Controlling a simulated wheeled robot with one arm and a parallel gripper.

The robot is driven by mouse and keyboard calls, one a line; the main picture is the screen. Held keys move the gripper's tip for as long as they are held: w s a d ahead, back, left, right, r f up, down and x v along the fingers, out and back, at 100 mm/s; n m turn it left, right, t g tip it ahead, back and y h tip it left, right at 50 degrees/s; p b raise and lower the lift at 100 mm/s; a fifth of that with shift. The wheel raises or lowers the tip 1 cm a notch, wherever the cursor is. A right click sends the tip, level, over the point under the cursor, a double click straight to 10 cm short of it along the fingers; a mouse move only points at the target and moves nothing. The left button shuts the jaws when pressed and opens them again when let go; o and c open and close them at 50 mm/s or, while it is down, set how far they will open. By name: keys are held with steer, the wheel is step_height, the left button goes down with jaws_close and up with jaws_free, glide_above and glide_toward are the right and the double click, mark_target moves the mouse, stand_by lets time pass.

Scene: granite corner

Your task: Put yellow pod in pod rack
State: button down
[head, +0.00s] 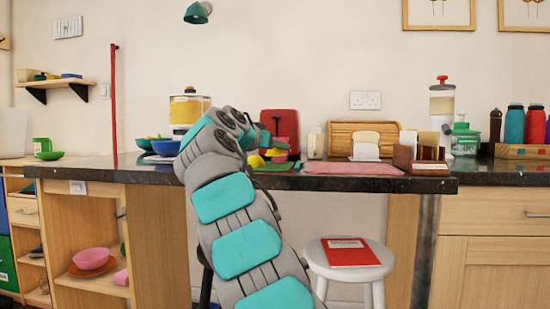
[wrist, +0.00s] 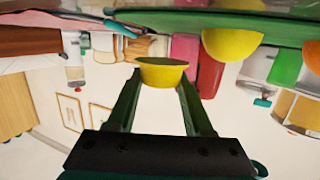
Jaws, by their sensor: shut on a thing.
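My gripper (wrist: 161,80) is shut on the yellow pod (wrist: 162,70), a small tapered cup held between the fingertips in the wrist view. In the head view my arm hides most of the gripper, and a yellow patch, likely the pod (head: 277,152), shows just beyond it, above the counter. I cannot tell for sure which thing is the pod rack. A low wooden block with coloured spots (head: 522,152) stands at the far right of the counter. A brown wooden holder (head: 405,158) stands nearer, at the right end of the dark counter.
A pink mat (head: 355,169) lies to the right. A stool (head: 318,255) stands below.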

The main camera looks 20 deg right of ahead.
steer(key=shift+d+f+b, duration=0.1)
steer(key=shift+f+b, duration=0.65)
steer(key=shift+f, duration=1.1)
steer(key=shift+c, duration=1.4)
jaws_free()
steer(key=shift+r, duration=0.1)
